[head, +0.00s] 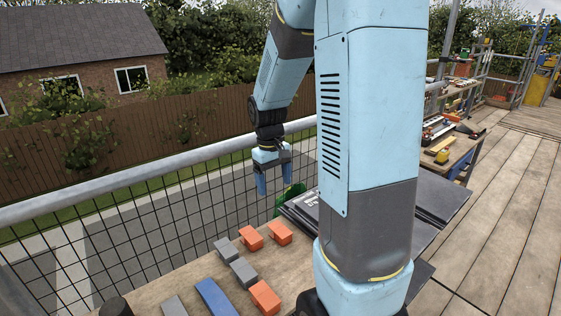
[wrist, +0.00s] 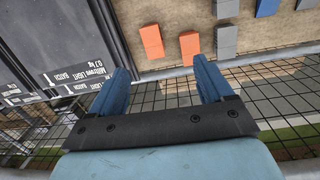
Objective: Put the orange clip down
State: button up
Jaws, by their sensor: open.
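Three orange clips lie on a wooden board: one at the back left (head: 251,237), one at the back right (head: 279,232) and one nearer the front (head: 264,298). Two also show whole in the wrist view, one left (wrist: 151,41) and one right (wrist: 190,47). I cannot tell which is the task's clip. My gripper (head: 273,184) is open and empty, above and beyond the clips near the railing. In the wrist view the open fingers (wrist: 160,68) have nothing between them, and the clips lie apart, past the fingertips.
Grey clips (head: 227,250) and a blue bar (head: 215,298) lie on the same board (head: 190,275). Dark slates (head: 440,195) with printed labels are stacked to the right. A metal railing with mesh (head: 130,178) runs behind. A farther bench (head: 455,150) holds tools.

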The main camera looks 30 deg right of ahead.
jog(key=s+a+r+t, duration=0.3)
jog(key=s+r, duration=0.5)
jog(key=s, duration=0.1)
jog(key=s+a+r+m+t, duration=0.1)
jog(key=s+a+r+t, duration=0.2)
jog(key=s+r, duration=0.6)
jog(key=shift+a+m+y, duration=0.3)
jog(key=shift+a, duration=0.4)
